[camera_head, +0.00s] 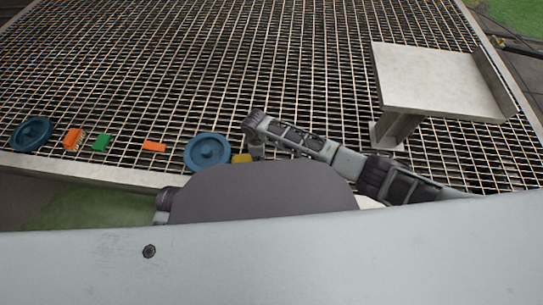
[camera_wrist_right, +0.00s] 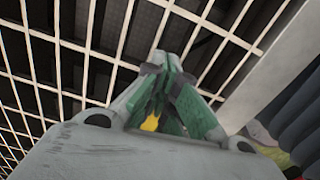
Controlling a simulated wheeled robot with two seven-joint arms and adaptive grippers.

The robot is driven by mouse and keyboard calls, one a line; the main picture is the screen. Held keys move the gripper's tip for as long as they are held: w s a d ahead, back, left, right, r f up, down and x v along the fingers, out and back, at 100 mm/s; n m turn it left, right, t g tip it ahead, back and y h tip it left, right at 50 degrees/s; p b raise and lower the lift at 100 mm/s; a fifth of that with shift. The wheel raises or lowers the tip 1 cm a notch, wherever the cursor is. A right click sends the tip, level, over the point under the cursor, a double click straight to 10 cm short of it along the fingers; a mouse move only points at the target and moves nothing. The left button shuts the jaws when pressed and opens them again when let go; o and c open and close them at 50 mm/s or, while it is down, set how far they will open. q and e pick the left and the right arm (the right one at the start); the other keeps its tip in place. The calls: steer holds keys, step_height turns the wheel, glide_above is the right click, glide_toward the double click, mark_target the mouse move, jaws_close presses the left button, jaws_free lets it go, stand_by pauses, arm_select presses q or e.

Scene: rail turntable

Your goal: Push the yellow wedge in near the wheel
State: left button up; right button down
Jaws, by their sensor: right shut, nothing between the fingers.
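The yellow wedge (camera_head: 241,158) lies on the grating right beside the right-hand blue wheel (camera_head: 207,150), at the wheel's right side. My dark body part hides some of the wedge's near side. My right gripper (camera_head: 256,152) points down just right of the wedge, close to it; I cannot tell whether they touch. In the right wrist view its green-padded fingers (camera_wrist_right: 160,108) are shut and hold nothing, and a bit of yellow wedge (camera_wrist_right: 151,122) shows through the gap in the finger linkage. My left gripper is not in view.
A second blue wheel (camera_head: 31,133) lies at the far left. Between the wheels are an orange block (camera_head: 73,138), a green block (camera_head: 101,142) and a flat orange piece (camera_head: 154,147). A raised metal platform (camera_head: 430,80) stands at right. The grating behind is clear.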

step_height(320, 180, up, 12)
steer(key=shift+f, duration=0.15)
stand_by(0.6)
stand_by(0.6)
arm_select(q)
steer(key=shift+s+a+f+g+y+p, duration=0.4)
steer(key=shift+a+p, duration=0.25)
steer(key=shift+p, duration=0.9)
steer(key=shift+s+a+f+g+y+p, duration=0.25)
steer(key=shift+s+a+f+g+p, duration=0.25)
steer(key=shift+p, duration=1.1)
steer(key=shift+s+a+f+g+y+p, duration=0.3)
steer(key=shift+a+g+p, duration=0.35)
steer(key=shift+p, duration=0.9)
arm_select(e)
step_height(320, 180, up, 10)
steer(key=shift+f, duration=0.25)
arm_select(q)
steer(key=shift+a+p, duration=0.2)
steer(key=shift+p, duration=0.1)
arm_select(e)
steer(key=shift+r, duration=0.3)
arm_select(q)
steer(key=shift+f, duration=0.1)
